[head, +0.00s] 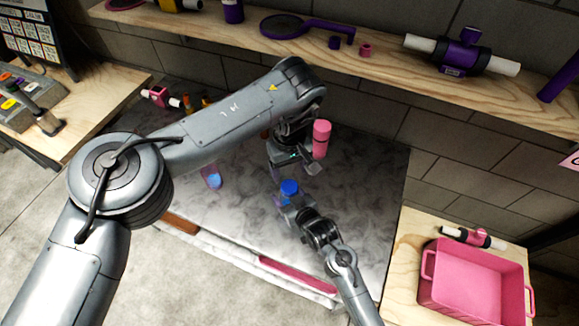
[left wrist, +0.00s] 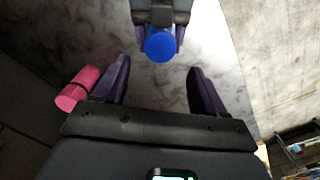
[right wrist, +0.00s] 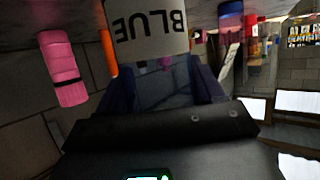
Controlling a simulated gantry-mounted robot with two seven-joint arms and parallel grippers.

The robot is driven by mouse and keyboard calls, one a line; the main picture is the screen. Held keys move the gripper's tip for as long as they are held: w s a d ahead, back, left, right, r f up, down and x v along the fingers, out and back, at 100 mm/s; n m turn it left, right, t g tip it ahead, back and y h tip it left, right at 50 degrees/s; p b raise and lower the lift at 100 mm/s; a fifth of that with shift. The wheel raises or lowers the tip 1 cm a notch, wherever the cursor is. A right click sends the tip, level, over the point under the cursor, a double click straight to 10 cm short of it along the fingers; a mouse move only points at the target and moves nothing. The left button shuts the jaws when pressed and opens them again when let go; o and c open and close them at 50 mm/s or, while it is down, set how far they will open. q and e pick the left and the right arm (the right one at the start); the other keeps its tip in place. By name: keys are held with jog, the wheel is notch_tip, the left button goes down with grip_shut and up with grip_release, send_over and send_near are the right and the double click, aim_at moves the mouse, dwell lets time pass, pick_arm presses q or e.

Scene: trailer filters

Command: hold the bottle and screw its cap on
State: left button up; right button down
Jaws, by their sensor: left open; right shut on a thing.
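My right gripper (head: 291,200) is shut on a clear bottle with a white label reading BLUE (right wrist: 150,30), seen upside down in the right wrist view. A round blue cap (head: 289,187) shows at the top of the bottle; it is also in the left wrist view (left wrist: 160,45). I cannot tell whether the cap is threaded on or only resting. My left gripper (head: 295,170) is open and empty, just above and behind the cap. In the left wrist view the cap lies ahead, between its spread fingers and apart from them.
A pink cylinder (head: 321,138) stands close beside my left gripper, outside its fingers. A clear container with blue in it (head: 212,178) stands left on the grey tabletop (head: 370,190). A pink bin (head: 470,285) is at right. A wooden shelf (head: 380,55) runs along the back.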

aim_at(289, 186)
pick_arm(q)
jog(key=shift+s+f, duration=0.1)
jog(key=shift+f, duration=3.85)
jog(key=c, duration=0.9)
jog(key=o, duration=1)
jog(key=shift+r, duration=2.25)
jog(key=shift+c, duration=0.5)
